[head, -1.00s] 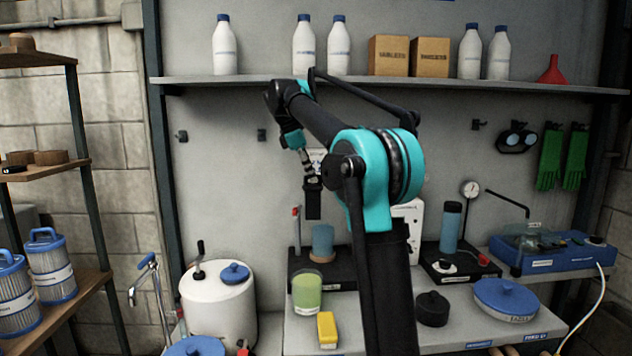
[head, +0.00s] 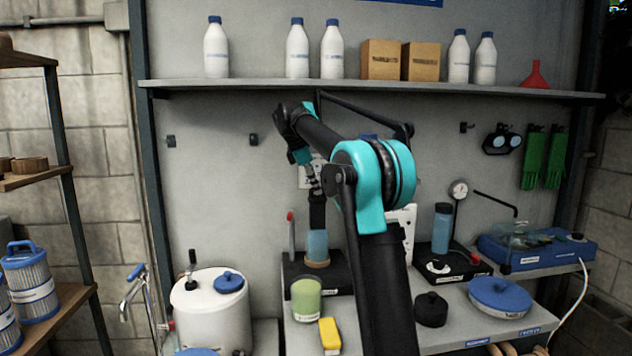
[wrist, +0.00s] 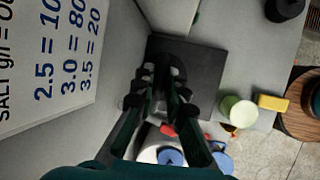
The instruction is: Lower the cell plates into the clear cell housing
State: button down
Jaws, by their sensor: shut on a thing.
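My gripper (head: 315,185) is shut on a dark, upright block that I take for the cell plates (head: 317,213). Below it, a translucent blue cylinder with a tan base ring, which looks like the clear cell housing (head: 317,246), stands on a black stand (head: 292,278). The lower end of the plates is in line with the top of the housing. I cannot tell whether it has entered. In the wrist view, the fingers (wrist: 166,88) point down over the black stand (wrist: 205,62); they largely hide the plates and the housing.
A green cup (head: 307,299) and a yellow block (head: 329,335) stand in front of the stand. A white tank (head: 212,312) is at the left, and a red-tipped stick (head: 291,235) rises close beside the housing. A shelf (head: 370,86) with bottles runs above.

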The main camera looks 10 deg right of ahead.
aim_at(316, 221)
jog(key=shift+f, duration=6.3)
jog(key=c, duration=1.5)
grip_release()
jog(key=v, duration=1.2)
jog(key=shift+s, duration=0.15)
